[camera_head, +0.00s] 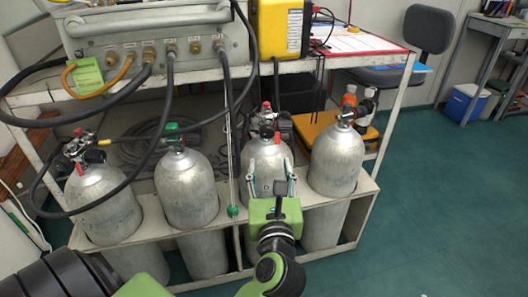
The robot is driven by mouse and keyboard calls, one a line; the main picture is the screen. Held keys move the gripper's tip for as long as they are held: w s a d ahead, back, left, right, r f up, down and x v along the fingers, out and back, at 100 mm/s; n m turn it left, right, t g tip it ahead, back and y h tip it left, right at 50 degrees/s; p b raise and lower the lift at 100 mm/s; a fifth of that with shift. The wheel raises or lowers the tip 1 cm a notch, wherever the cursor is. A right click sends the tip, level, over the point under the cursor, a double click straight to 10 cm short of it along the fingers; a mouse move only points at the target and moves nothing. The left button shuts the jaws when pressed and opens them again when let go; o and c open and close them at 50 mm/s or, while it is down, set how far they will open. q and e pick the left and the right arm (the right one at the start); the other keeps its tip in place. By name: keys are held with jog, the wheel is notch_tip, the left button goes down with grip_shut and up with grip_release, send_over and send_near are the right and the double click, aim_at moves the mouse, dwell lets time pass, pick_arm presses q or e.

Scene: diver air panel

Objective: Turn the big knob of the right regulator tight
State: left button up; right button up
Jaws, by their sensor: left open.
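Several grey cylinders stand in a metal rack. A regulator (267,127) with red and black parts sits on top of the third cylinder (262,155) from the left, below a black hose. Another regulator (79,147) is on the leftmost cylinder (100,195). The big knob is too small to make out surely. My left gripper (271,168) is open and empty, its fingers pointing up and away in front of the third cylinder, below its regulator. The gripper hides part of that cylinder. My right gripper is not in view.
The rightmost cylinder (336,160) has a black-knobbed valve (347,115). The second cylinder (187,190) has a green-topped valve (173,134). The rack's rail (340,205) runs along the front. Hoses hang from the grey panel (150,40) above. Free floor (440,190) lies right.

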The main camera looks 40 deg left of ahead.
pick_arm(q)
send_near(267, 135)
jog(key=x, duration=0.2)
jog(key=b+x, duration=0.1)
jog(key=x, duration=0.5)
jog(key=shift+w+a, duration=0.15)
jog(key=shift+w, duration=0.1)
jog(key=shift+w+a+r, duration=0.1)
jog(key=shift+w+a, duration=0.15)
jog(key=shift+w, duration=0.05)
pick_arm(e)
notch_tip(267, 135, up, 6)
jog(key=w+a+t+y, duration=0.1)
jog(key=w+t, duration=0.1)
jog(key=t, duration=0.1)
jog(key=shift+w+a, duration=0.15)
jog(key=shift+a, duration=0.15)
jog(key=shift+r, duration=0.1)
